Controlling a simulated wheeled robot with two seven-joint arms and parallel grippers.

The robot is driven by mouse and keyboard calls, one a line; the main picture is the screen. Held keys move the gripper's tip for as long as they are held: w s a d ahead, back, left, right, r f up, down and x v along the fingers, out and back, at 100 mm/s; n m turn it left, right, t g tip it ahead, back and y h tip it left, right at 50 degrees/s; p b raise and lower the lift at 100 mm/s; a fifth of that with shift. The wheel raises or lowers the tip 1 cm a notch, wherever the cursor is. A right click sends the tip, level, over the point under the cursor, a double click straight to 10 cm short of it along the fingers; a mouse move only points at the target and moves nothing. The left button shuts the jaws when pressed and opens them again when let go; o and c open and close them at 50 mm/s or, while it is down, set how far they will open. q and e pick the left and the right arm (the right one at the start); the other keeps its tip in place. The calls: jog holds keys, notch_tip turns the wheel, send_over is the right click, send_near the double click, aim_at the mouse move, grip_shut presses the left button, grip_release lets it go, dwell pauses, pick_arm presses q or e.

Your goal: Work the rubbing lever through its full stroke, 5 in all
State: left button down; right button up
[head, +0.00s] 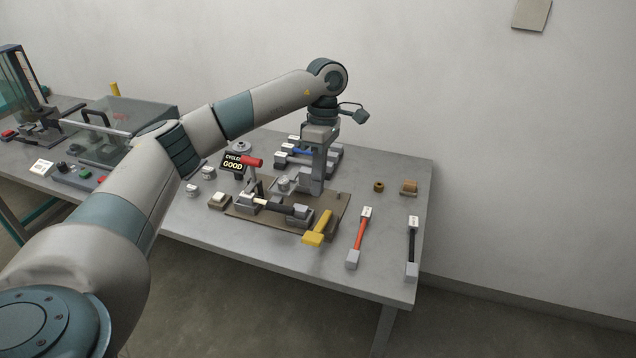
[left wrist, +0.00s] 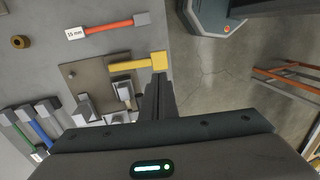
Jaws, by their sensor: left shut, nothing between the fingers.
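The rubbing lever shows in the head view as a red handle (head: 252,161) on a grey upright arm. It stands at the back left of a brown base plate (head: 335,208) that carries the rig. My left gripper (head: 316,185) points down over the rig, right of the red handle and apart from it. It is shut with nothing between the fingers. In the left wrist view its dark fingers (left wrist: 157,88) lie close together beside a yellow piece (left wrist: 140,65). A dark cable sample (head: 280,206) lies across the front of the plate. My right gripper is not in view.
A small display (head: 233,163) reading "GOOD" stands behind the lever. The yellow piece (head: 318,228) is at the plate's front right. Red (head: 360,238) and black (head: 412,248) samples lie right, blue ones (head: 300,152) behind. A clear-covered machine (head: 120,130) stands left.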

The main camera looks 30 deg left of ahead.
aim_at(314, 237)
pick_arm(q)
jog(key=p+x, duration=0.5)
jog(key=x, duration=0.6)
jog(key=shift+f, duration=0.15)
jog(key=shift+s+f, duration=0.1)
jog(key=shift+f, duration=0.35)
jog(key=shift+f, duration=0.1)
